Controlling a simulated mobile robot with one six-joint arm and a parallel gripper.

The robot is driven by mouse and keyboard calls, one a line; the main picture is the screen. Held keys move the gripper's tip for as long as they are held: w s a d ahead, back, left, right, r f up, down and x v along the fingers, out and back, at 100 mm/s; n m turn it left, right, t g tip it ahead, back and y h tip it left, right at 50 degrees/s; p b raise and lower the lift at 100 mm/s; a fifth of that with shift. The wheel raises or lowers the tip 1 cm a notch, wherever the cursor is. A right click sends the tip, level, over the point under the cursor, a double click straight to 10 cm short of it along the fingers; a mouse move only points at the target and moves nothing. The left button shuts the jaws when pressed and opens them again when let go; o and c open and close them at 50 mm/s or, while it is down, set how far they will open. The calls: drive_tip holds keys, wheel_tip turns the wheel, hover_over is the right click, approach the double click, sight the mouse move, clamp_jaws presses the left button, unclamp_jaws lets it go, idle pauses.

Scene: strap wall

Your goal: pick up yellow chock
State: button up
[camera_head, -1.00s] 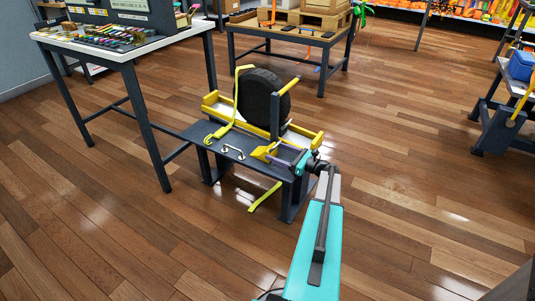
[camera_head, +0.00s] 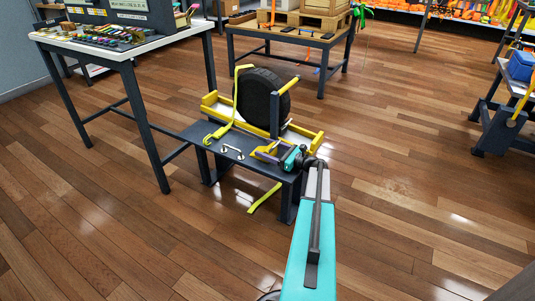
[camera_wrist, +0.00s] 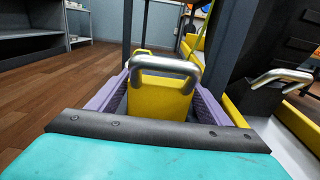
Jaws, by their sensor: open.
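The yellow chock (camera_wrist: 160,98) is a yellow block with a bent metal handle over its top. In the wrist view it stands between the two purple fingers of my gripper (camera_wrist: 155,100), one on each side. The jaws are open; whether either finger touches the chock, I cannot tell. Its lower part is hidden behind my gripper's dark bar. In the head view my gripper (camera_head: 273,156) is low over the right end of the dark bench, and the chock (camera_head: 263,150) shows only partly beside it.
A black wheel (camera_head: 257,97) stands in a yellow-railed tray behind the chock. A yellow strap (camera_head: 219,132) hangs over the bench (camera_head: 210,146), with metal handles (camera_head: 232,151) nearby. A dark post stands close behind.

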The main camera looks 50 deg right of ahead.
drive_tip(key=shift+c, duration=0.4)
drive_tip(key=c, duration=1.1)
drive_tip(key=shift+r, duration=0.2)
drive_tip(key=shift+c, duration=0.2)
drive_tip(key=shift+r+p, duration=0.4)
drive_tip(key=shift+r, duration=0.2)
wheel_tip(320, 180, up, 2)
drive_tip(key=shift+r+p, duration=0.1)
drive_tip(key=shift+p, duration=0.35)
drive_tip(key=s+a+r+p, duration=0.1)
drive_tip(key=s+a+p, duration=0.2)
drive_tip(key=s+a, duration=0.6)
drive_tip(key=s, duration=0.4)
drive_tip(key=shift+a+r, duration=0.15)
